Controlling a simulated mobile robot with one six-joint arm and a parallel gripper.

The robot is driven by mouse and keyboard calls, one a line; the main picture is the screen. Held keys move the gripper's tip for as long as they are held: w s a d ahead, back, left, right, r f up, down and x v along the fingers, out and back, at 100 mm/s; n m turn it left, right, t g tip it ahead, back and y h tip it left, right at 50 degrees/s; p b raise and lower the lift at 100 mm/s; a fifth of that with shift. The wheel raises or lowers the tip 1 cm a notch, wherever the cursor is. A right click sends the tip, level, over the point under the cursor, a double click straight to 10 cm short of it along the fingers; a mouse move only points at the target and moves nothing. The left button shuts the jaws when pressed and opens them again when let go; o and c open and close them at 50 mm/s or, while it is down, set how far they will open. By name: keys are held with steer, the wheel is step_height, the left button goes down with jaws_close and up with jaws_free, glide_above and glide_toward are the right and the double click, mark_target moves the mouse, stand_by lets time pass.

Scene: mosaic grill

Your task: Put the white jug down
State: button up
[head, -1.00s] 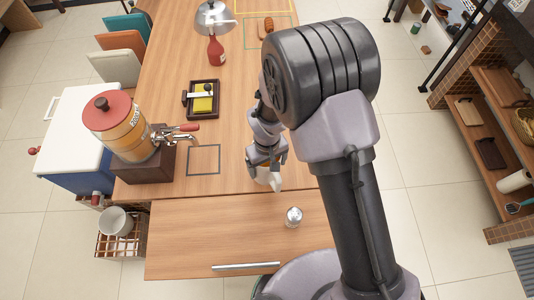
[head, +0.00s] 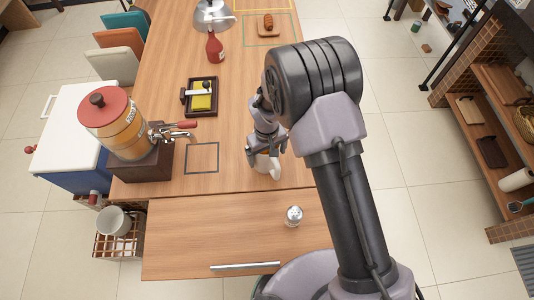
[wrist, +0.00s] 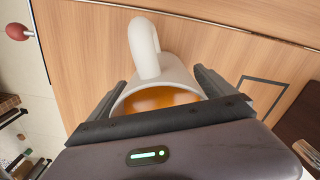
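The white jug (head: 268,168) is at the near part of the wooden table, right of a dark square outline (head: 202,158). My gripper (head: 265,154) is over it and partly covers it. In the wrist view the jug (wrist: 172,72) sits between my two fingers (wrist: 160,92), which press close on both sides. Its handle points away from my palm, and orange liquid shows inside. The dark outline (wrist: 266,80) lies to the right there, apart from the jug. I cannot tell whether the jug's base touches the table.
A drink dispenser (head: 122,130) with a tap stands left of the outline. A small shaker (head: 294,215) stands on the nearer wooden surface. A dark tray (head: 200,97), a red bottle (head: 214,47) and a metal dome (head: 212,14) are farther back. The outlined square is empty.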

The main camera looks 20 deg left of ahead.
step_height(320, 180, up, 12)
steer(key=r+p, duration=0.1)
steer(key=p, duration=0.2)
steer(key=w+d+r+m+t+y, duration=0.1)
steer(key=d+r+m, duration=0.2)
steer(key=d+r, duration=0.5)
steer(key=w+d+r+m+t+y, duration=0.1)
steer(key=d+r+m, duration=0.3)
steer(key=r, duration=0.6)
steer(key=s+d+r+m+t, duration=0.2)
steer(key=s+d+r+m, duration=0.1)
steer(key=s+d+r, duration=0.2)
steer(key=s+d+r+m+t, duration=0.2)
steer(key=s+d+r+m, duration=0.2)
steer(key=s+d, duration=0.6)
steer(key=shift+d+r+m, duration=0.3)
steer(key=shift+d+r, duration=0.45)
steer(key=shift+r, duration=0.05)
